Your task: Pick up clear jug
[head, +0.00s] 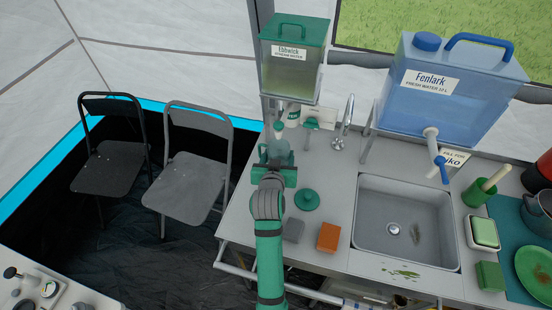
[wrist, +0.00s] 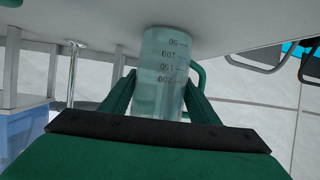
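The clear jug (head: 278,150) is on the counter's far left part, below the green-lidded water tank. In the wrist view, which looks upside down, the see-through jug (wrist: 162,60) has dark measuring marks and a green handle at its right. My gripper (head: 275,168) is at the jug's near side. In the wrist view its green fingers (wrist: 160,88) lie on either side of the jug, very close to its walls. I cannot tell whether both fingers press on it. The jug looks upright, with one end at the counter surface.
A green round lid (head: 306,200), a grey block (head: 293,230) and an orange sponge (head: 328,237) lie right of my arm. The sink (head: 407,225) is farther right. Two folding chairs (head: 195,170) stand left.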

